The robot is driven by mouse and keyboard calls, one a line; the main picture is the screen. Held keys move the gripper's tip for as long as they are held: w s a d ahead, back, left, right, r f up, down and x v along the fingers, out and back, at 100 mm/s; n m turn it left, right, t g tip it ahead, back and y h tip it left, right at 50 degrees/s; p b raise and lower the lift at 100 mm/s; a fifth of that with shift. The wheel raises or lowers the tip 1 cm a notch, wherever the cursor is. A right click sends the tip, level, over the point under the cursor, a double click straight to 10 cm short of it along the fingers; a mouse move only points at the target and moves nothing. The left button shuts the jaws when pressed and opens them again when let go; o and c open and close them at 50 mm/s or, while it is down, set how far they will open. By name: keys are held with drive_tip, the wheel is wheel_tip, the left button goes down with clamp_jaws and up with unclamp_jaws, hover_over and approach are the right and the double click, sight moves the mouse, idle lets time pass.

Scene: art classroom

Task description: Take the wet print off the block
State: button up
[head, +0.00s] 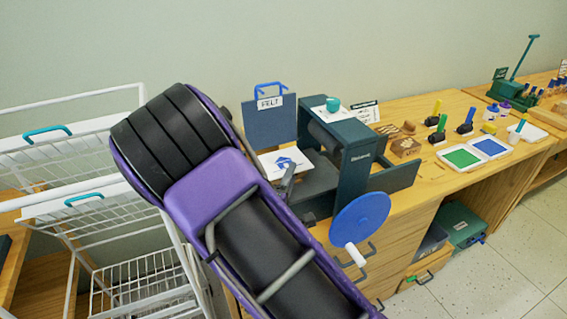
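The print (285,161), a white sheet with a blue house shape, lies on the bed at the left side of the green press (356,165). The block is not visible; I cannot tell whether it is under the sheet. The upright blue felt board (270,121), labelled FELT, stands behind the print. My purple and black arm covers the area in front of the press. A small dark grey part (288,181), probably my gripper, shows at the print's front edge. Its fingers are mostly hidden, and I cannot tell whether they touch the sheet.
A white wire drying rack (101,205) with teal-handled trays stands at left. The press's blue wheel (360,218) sticks out in front. A teal cup (333,104) sits on top of the press. Green and blue ink pads (489,147) and several tools lie on the wooden bench (440,180).

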clamp_jaws()
idle(0.5)
